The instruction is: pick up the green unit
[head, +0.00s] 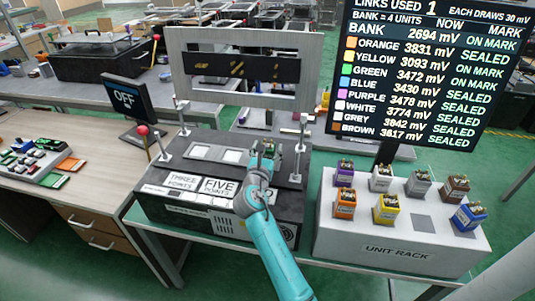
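The green unit is mostly hidden. A small dark and greenish top (269,146), likely the green unit, shows between the fingers of my gripper (265,154). My gripper is over the right part of the black fixture box (215,215), beside two pale square pads. The fingers stand on either side of that small top. I cannot tell whether they grip it, or whether it rests on the box. No green unit shows on the white unit rack (375,249), which has a bare grey square (423,223) in its front row.
The rack holds purple (344,173), white, grey, brown, orange, yellow and blue units. Red-knobbed lever (142,130) and OFF screen (124,98) are left. A readout board (420,70) stands behind the rack.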

